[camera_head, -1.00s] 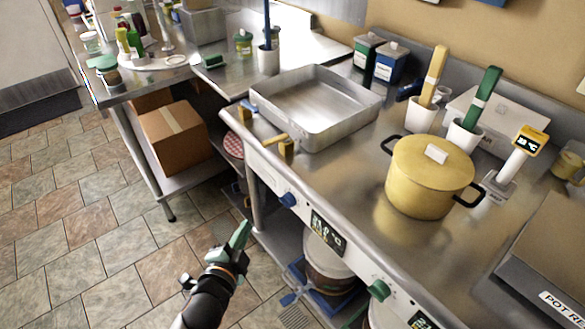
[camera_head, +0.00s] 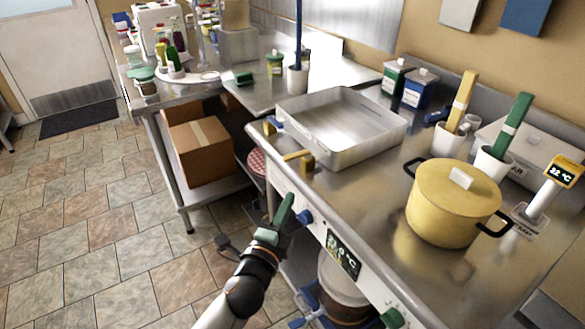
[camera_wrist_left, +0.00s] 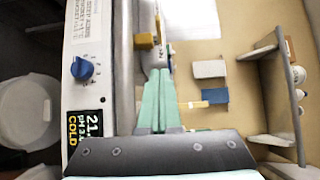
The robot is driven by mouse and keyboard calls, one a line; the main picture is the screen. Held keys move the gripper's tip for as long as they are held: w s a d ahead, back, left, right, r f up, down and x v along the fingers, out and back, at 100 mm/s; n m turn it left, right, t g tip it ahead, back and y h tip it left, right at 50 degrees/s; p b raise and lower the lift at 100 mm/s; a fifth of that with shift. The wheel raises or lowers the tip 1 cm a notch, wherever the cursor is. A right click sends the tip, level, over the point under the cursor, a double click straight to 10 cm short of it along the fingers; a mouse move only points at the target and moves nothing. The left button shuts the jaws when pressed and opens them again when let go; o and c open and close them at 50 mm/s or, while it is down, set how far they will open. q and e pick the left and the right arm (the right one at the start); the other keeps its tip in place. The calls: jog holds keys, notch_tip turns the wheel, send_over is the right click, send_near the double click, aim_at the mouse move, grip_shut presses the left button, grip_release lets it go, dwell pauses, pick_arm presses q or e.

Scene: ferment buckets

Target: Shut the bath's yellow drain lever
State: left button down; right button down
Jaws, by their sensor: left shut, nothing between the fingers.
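The metal bath (camera_head: 335,150) sits on the steel counter. The yellow lever (camera_head: 295,155) is at the bath's near left corner, on a brass-yellow block (camera_head: 307,164), and sticks out left toward the counter's front edge. A brass-yellow block also shows in the left wrist view (camera_wrist_left: 146,41), just beyond the fingertips. My left gripper (camera_head: 288,202), with green fingers, is shut and empty. It is in front of the counter's front panel, below the lever and apart from it. Its fingers also show in the left wrist view (camera_wrist_left: 155,100). My right gripper is out of view.
A blue-handled valve (camera_head: 271,124) is at the bath's left. A blue knob (camera_head: 305,216) and a temperature display (camera_head: 342,254) are on the front panel near my gripper. A yellow pot (camera_head: 450,205) stands right of the bath. The floor at left is clear.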

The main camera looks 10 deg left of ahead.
pick_arm(q)
send_near(297, 158)
jog(key=w+d, duration=0.3)
jog(key=shift+w+a, duration=1.15)
jog(key=shift+w, duration=0.35)
jog(key=shift+a, duration=0.1)
jog(key=shift+a+m+h+p, duration=0.2)
jog(key=shift+m+h+p, duration=0.25)
jog(key=shift+h, duration=0.15)
